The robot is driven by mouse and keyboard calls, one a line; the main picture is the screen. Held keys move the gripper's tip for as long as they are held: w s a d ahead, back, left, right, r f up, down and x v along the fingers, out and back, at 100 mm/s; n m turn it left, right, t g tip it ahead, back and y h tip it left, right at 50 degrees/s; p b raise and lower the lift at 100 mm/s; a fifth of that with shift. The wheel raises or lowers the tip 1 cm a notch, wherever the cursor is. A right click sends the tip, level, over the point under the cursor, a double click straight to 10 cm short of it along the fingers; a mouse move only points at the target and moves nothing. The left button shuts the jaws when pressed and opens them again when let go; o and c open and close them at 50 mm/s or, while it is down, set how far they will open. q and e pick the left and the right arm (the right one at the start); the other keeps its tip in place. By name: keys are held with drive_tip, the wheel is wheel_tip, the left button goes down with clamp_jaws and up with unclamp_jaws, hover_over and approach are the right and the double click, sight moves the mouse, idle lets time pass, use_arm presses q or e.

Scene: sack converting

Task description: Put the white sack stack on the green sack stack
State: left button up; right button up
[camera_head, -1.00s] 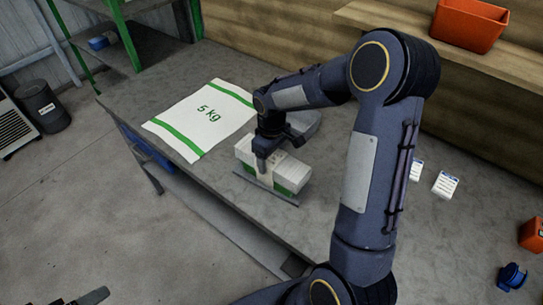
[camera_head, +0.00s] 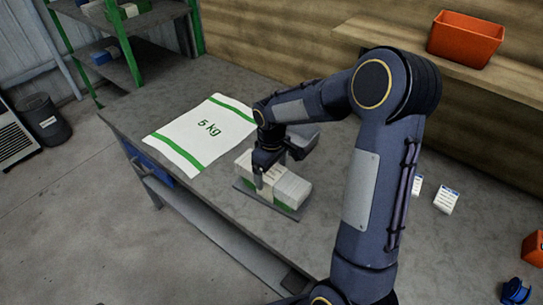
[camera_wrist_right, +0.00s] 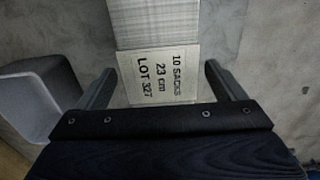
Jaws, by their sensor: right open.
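The white sack stack (camera_head: 291,186) lies on top of the green sack stack (camera_head: 285,206), of which only a green-and-white strip shows along the lower side. Both rest on a thin grey board (camera_head: 265,202) on the table. My right gripper (camera_head: 264,181) is at the left end of the white stack, pointing down. In the right wrist view my gripper (camera_wrist_right: 160,78) is open, one finger on each side of a pale stack with a label (camera_wrist_right: 158,76) reading "10 SACKS 23 cm LOT 327". Contact cannot be told. My left gripper is not in view.
A flat white sack marked "5 kg" (camera_head: 205,133) lies left of the stacks. An orange bin (camera_head: 466,38) sits on the back shelf. Small labels (camera_head: 446,200) lie at right. The table's front edge is near.

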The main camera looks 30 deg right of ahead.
sight(272, 172)
wheel_tip(272, 172, up, 10)
drive_tip(key=s+r+m+t+y, duration=0.1)
drive_tip(key=s+r, duration=0.3)
drive_tip(key=s, duration=0.2)
drive_tip(key=s+a+m+t+y, duration=0.1)
drive_tip(key=s+a+m+t, duration=0.1)
drive_tip(key=s, duration=0.6)
drive_tip(key=s+a+f+m+t+y, duration=0.1)
drive_tip(key=s+a+m+t, duration=0.1)
drive_tip(key=s+a, duration=0.3)
drive_tip(key=s+m, duration=0.1)
drive_tip(key=s, duration=0.2)
drive_tip(key=shift+a+f+t+y, duration=0.2)
drive_tip(key=shift+f+t+y, duration=0.1)
drive_tip(key=shift+y, duration=0.1)
